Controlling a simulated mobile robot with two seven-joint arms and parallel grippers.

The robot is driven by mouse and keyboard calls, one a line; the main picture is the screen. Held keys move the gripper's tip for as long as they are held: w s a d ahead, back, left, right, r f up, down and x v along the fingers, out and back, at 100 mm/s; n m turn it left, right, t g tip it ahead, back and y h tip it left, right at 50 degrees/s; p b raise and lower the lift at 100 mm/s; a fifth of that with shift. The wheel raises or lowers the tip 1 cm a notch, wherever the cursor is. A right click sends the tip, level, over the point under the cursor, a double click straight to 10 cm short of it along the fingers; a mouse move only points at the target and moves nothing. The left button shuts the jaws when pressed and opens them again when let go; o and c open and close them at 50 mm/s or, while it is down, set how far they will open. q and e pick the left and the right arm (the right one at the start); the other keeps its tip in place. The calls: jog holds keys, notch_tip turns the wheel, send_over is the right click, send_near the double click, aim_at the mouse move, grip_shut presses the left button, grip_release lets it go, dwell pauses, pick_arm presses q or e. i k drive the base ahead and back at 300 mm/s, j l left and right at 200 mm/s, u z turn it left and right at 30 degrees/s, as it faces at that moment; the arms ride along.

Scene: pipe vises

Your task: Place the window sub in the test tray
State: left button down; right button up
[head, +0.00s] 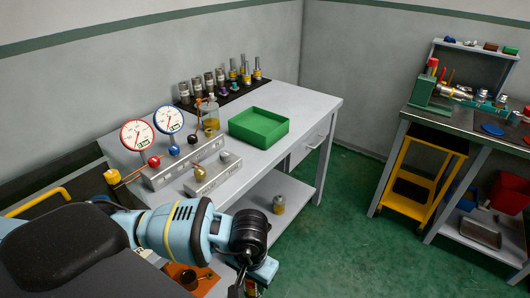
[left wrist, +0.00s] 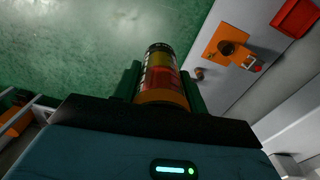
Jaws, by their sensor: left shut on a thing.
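The window sub (left wrist: 160,75) is a short cylinder with a clear section showing yellow and red, and an orange band at its near end. In the left wrist view it stands between the two green fingers of my left gripper (left wrist: 161,88), which is shut on it. The green test tray (head: 258,127) lies empty on the bench top, farther back and apart from my gripper. My right gripper is not in view.
Two dial gauges (head: 137,134) on a metal manifold (head: 186,165), a glass jar (head: 210,115) and a rack of several fittings (head: 220,80) stand around the tray. A small cylinder (head: 279,204) is on the lower shelf. An orange mat (left wrist: 228,45) shows below.

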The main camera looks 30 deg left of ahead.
aim_at(254, 129)
jog(key=i+j, duration=0.15)
jog(key=i, duration=0.25)
jog(key=i+j, duration=0.15)
jog(key=i, duration=0.25)
